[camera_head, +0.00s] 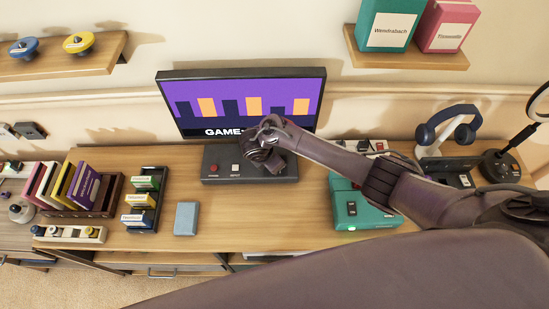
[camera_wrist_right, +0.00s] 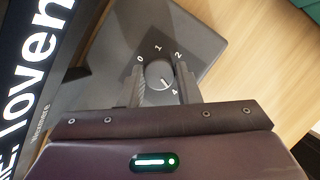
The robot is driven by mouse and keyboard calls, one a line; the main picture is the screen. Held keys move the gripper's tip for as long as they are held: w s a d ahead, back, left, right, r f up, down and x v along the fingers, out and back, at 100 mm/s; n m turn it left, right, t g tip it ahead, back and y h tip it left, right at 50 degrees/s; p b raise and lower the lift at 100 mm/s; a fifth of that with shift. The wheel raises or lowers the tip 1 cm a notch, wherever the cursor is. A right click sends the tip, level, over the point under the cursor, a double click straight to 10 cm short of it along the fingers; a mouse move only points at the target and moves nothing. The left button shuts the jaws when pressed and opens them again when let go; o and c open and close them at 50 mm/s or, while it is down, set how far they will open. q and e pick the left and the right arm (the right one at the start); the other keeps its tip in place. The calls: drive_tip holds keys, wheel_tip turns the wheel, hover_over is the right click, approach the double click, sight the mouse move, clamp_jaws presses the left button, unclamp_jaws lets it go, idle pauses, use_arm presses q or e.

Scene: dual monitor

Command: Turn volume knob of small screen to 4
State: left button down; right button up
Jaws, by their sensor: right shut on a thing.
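A screen (camera_head: 240,100) with a purple picture and the word "GAME" stands at the back of the desk. A dark control box (camera_head: 222,165) with a red and a white button sits in front of it. In the right wrist view, a round grey knob (camera_wrist_right: 157,72) is on the box, with 0, 1, 2 and 4 readable around it. Its white pointer mark points roughly toward the 4. My right gripper (camera_wrist_right: 160,82) is shut on the knob, one finger on each side; it also shows in the head view (camera_head: 266,146), where it hides the knob. My left gripper is out of view.
A teal box (camera_head: 360,207) stands right of the control box, below my right arm. A blue-grey block (camera_head: 186,218), a cartridge rack (camera_head: 145,203) and a book holder (camera_head: 110,200) are to the left. Headphones (camera_head: 448,128) stand at the right. Desk between the blue-grey block and teal box is clear.

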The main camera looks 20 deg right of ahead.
drive_tip(key=shift+m, duration=0.3)
idle(0.4)
drive_tip(key=o, duration=1)
drive_tip(key=p+v, duration=0.1)
drive_tip(key=v, duration=0.7)
drive_tip(key=shift+w+p, duration=0.15)
drive_tip(key=shift+p, duration=0.2)
